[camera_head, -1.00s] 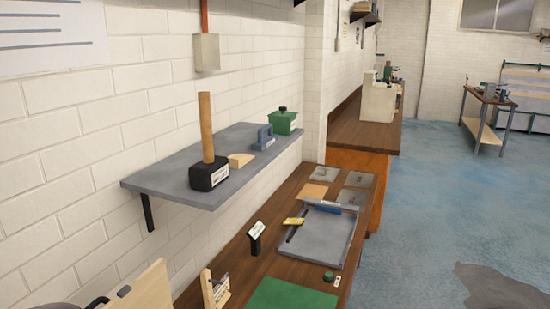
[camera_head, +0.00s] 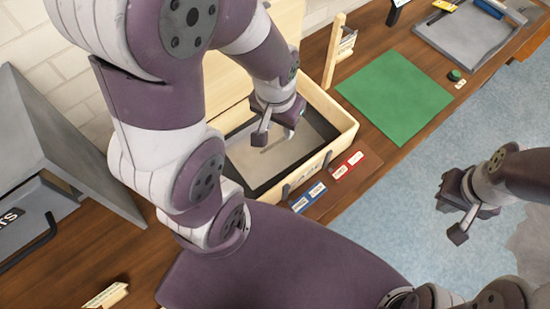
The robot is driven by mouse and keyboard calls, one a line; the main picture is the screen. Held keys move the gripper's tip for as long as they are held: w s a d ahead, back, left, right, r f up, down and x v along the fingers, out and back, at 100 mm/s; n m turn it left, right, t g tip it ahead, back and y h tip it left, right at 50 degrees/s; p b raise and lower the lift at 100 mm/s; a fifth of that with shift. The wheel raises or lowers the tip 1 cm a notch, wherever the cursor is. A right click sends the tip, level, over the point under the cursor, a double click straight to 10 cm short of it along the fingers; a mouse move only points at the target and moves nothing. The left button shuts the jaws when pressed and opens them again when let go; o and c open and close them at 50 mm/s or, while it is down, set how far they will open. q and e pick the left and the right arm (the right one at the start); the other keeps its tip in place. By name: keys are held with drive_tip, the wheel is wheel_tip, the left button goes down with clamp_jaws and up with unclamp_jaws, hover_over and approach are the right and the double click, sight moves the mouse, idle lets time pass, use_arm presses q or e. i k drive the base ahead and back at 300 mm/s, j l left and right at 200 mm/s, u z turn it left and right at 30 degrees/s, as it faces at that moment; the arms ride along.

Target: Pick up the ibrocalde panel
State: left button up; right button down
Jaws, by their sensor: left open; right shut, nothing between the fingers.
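A flat grey panel (camera_head: 262,160) lies inside an open wooden box (camera_head: 342,133). No name on it is readable, so I cannot tell whether it is the ibrocalde panel. My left gripper (camera_head: 277,124) is open above the box and the panel, with its fingers pointing down. I cannot tell whether it touches the panel. My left arm hides the box's left side. My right gripper (camera_head: 463,219) is shut and empty, out over the blue floor to the right of the bench.
A green mat (camera_head: 395,95) lies right of the box, with a grey tray (camera_head: 462,40) beyond. Red (camera_head: 356,165) and blue (camera_head: 309,197) label cards lie before the box. A grey metal case (camera_head: 75,145) stands at left. A wooden stand (camera_head: 334,50) rises behind.

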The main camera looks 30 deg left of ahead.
sight(257, 166)
drive_tip(key=i+l+u, duration=0.1)
drive_tip(key=u, duration=0.35)
drive_tip(key=i+l+u, duration=0.1)
drive_tip(key=u, duration=0.3)
drive_tip(key=i+l+u, duration=0.15)
drive_tip(key=u, duration=0.3)
drive_tip(key=l+u, duration=0.25)
drive_tip(key=u, duration=0.15)
drive_tip(key=i+l+u, duration=0.1)
drive_tip(key=l, duration=0.45)
drive_tip(key=i+l+u, duration=0.15)
drive_tip(key=l, duration=0.4)
drive_tip(key=i+l+u, duration=0.1)
drive_tip(key=l, duration=0.5)
